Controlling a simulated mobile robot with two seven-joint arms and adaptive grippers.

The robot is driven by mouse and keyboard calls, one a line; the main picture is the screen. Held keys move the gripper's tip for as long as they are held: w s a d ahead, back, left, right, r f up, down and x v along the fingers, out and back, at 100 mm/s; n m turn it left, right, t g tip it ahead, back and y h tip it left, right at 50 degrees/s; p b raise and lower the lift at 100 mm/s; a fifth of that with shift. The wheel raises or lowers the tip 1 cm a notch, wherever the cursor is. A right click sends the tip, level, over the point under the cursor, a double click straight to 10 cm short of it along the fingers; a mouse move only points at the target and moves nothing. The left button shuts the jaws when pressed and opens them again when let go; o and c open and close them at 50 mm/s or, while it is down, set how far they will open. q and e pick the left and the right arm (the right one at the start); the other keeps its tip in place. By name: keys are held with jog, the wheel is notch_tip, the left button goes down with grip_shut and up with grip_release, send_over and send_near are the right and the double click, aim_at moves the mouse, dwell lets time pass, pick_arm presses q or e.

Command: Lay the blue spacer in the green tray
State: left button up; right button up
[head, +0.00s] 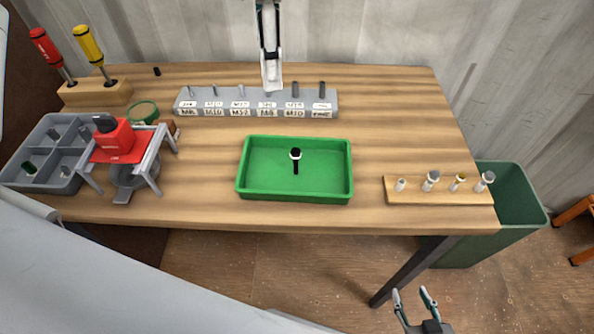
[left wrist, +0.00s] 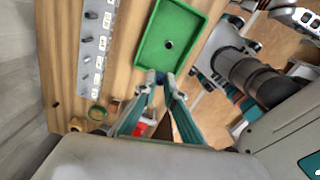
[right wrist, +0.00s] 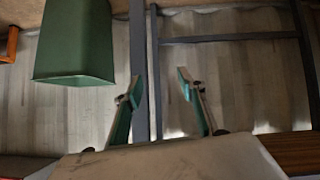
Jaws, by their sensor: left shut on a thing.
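The green tray (head: 295,194) lies on the middle of the bench, its long side along the front. A black post with a white-ringed top (head: 295,155) stands inside it. My left gripper (head: 272,84) appears over the labelled rack in the head view, behind the tray. In the left wrist view (left wrist: 163,77) its fingers are shut on a small dark-blue piece, the blue spacer (left wrist: 160,77), mostly hidden by the tips. The tray's rim (left wrist: 139,62) shows beyond the fingertips. My right gripper (head: 411,294) is open and empty, in front of the bench; it also shows in the right wrist view (right wrist: 158,84).
A grey labelled rack (head: 255,103) holds several pegs. A wooden strip (head: 440,197) with several small parts lies right. A green bin (head: 515,200) stands beyond.

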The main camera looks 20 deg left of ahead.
pick_arm(q)
jog(key=n, duration=0.2)
jog(key=b, duration=0.2)
send_over(280, 172)
notch_tip(280, 172, down, 15)
jog(key=shift+r, duration=0.15)
notch_tip(280, 172, down, 4)
jog(key=shift+f, duration=0.2)
jog(key=shift+r, duration=0.1)
pick_arm(e)
jog(key=shift+w+d+f, duration=0.15)
jog(key=shift+d+f, duration=0.1)
jog(key=shift+f, duration=0.45)
pick_arm(q)
jog(key=shift+f, duration=0.2)
jog(key=o, duration=0.6)
pick_arm(e)
jog(key=shift+f, duration=0.1)
